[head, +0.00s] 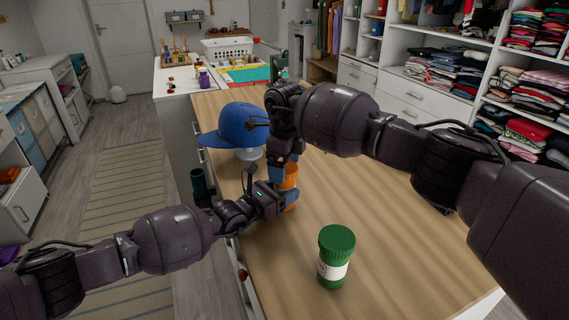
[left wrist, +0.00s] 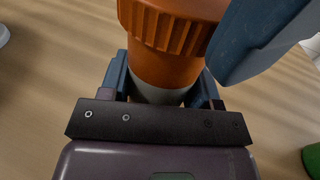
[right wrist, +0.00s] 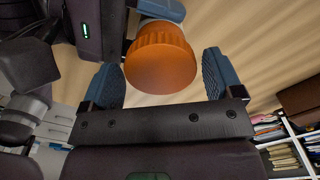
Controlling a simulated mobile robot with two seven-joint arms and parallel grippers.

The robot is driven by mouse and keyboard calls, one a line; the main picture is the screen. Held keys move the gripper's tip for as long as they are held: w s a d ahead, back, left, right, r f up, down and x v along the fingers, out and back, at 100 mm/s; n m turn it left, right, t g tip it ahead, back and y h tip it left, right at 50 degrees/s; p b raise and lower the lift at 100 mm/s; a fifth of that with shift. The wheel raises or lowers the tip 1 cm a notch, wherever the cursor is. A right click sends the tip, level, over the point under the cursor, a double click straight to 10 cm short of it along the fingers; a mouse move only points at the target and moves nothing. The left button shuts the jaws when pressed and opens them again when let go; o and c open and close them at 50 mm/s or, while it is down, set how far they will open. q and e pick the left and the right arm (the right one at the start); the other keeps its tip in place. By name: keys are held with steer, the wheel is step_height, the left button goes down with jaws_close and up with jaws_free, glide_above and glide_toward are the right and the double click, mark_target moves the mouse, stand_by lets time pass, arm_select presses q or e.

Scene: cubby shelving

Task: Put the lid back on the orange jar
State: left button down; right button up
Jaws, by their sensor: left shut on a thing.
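The orange jar (head: 291,199) stands over the wooden counter, partly hidden by my arms; its orange body and pale label (left wrist: 160,95) show in the left wrist view. A ribbed orange lid (left wrist: 178,28) sits on top of the jar; I cannot tell whether it is fully seated. My left gripper (head: 283,200) is shut on the jar's body, low down. My right gripper (head: 286,168) is above the jar, pointing down. In the right wrist view the lid (right wrist: 160,62) lies between its spread blue fingers, with a visible gap at the right finger.
A green-lidded jar (head: 336,257) stands on the near counter. A blue cap (head: 229,127) sits on a white stand just behind and left of my grippers. The wooden counter (head: 400,235) is clear to the right. Shelves of folded clothes (head: 440,75) stand beyond it.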

steer(key=c, duration=0.8)
steer(key=o, duration=1.1)
steer(key=shift+r, duration=0.1)
step_height(320, 180, up, 12)
steer(key=shift+f, duration=0.1)
arm_select(q)
steer(key=shift+c, duration=1.3)
jaws_free()
